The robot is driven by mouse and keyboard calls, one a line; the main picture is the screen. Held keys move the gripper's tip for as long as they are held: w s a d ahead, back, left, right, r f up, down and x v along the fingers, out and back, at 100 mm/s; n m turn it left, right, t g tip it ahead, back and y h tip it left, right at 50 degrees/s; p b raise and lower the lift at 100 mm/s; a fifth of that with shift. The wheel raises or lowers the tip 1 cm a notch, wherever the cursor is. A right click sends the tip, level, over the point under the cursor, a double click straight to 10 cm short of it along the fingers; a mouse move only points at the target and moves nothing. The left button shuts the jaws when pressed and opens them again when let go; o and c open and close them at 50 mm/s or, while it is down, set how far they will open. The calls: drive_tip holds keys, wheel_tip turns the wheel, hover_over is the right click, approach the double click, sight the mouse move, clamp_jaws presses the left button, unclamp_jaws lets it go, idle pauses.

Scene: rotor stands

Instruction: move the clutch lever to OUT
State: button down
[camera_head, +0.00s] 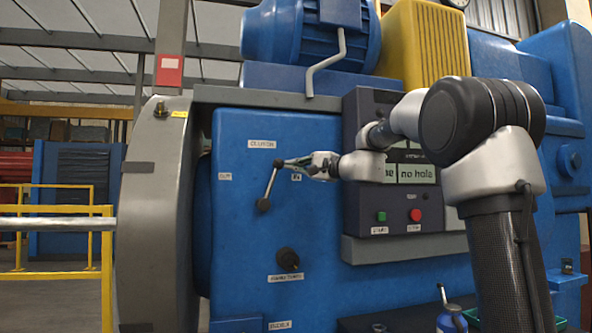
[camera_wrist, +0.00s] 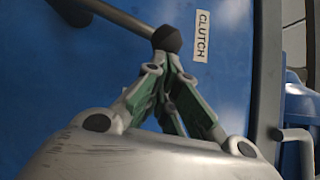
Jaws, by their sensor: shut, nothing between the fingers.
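The clutch lever (camera_head: 270,183) is a thin grey rod with a dark knob, on the blue front panel. It tilts up and to the right from its pivot, with its knob towards the IN label (camera_head: 296,177). The OUT label (camera_head: 225,177) is to the left, and the CLUTCH label (camera_head: 262,144) is above. My gripper (camera_head: 291,163) is shut and empty, just right of the knob. In the wrist view, the lever's knob (camera_wrist: 167,38) is right at the tips of my gripper (camera_wrist: 164,62). I cannot tell whether they touch.
A dark control box (camera_head: 375,218) with green and red buttons juts out to the right, under my arm. A second dark knob (camera_head: 288,260) sits lower on the panel. A bent grey crank handle (camera_head: 326,66) hangs above. The panel left of the lever is clear.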

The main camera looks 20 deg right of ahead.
drive_tip(key=shift+a+r+n+g+h, duration=0.45)
drive_tip(key=shift+a+n, duration=0.3)
drive_tip(key=shift+a, duration=1.05)
drive_tip(key=shift+a+r+n+g+h, duration=0.2)
drive_tip(key=shift+a+r+n+g, duration=0.35)
drive_tip(key=shift+a, duration=1.3)
drive_tip(key=shift+a+r+n+g+h, duration=0.35)
drive_tip(key=shift+a+r+n, duration=0.4)
drive_tip(key=shift+a, duration=1.05)
drive_tip(key=shift+f+n, duration=0.2)
drive_tip(key=shift+n, duration=0.05)
drive_tip(key=s+d+r, duration=0.5)
drive_tip(key=s+d, duration=0.3)
drive_tip(key=s, duration=0.1)
drive_tip(key=shift+r, duration=0.25)
drive_tip(key=shift+w+d, duration=0.1)
